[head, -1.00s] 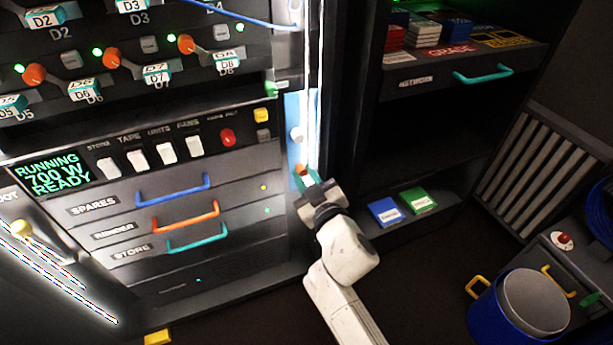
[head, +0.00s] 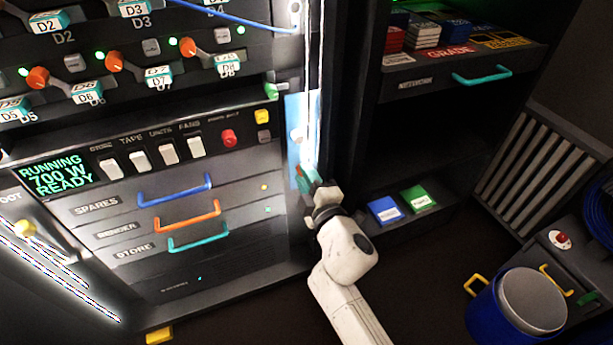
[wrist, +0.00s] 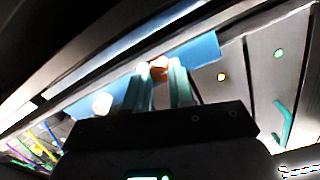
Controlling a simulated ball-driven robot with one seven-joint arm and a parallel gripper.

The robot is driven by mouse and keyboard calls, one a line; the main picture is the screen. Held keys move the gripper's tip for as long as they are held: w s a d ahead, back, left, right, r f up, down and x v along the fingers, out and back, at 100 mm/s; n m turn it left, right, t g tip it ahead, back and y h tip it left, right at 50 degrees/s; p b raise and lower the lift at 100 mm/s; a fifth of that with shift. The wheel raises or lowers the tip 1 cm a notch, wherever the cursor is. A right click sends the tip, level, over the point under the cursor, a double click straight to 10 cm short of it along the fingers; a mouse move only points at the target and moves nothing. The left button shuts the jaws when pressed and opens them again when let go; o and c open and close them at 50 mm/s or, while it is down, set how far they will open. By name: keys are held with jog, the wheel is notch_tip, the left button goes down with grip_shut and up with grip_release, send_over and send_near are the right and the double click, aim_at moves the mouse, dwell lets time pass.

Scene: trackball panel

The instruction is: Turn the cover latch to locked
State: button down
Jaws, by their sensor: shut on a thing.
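A narrow light-blue panel (head: 293,112) stands upright at the right edge of the rack. A white ball (head: 298,134) sits on it; the ball also shows in the wrist view (wrist: 102,103). Below the ball is a small orange piece (wrist: 160,68), which looks like the cover latch. My gripper (head: 305,177) is at the panel's lower end. In the wrist view its two teal fingers (wrist: 159,76) stand on either side of the orange piece and are shut on it. The fingers hide most of the latch, so its exact angle cannot be told.
Drawers with blue (head: 174,190), orange (head: 186,217) and teal (head: 198,238) handles lie left of my gripper. An open dark shelf unit (head: 440,140) stands to the right, with blue (head: 386,210) and green (head: 419,199) boxes low down. A blue bucket (head: 500,315) is at lower right.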

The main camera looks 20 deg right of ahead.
jog(key=shift+n, duration=0.5)
jog(key=c, duration=1)
grip_release()
jog(key=shift+o, duration=0.2)
jog(key=s, duration=1)
jog(key=shift+s, duration=0.4)
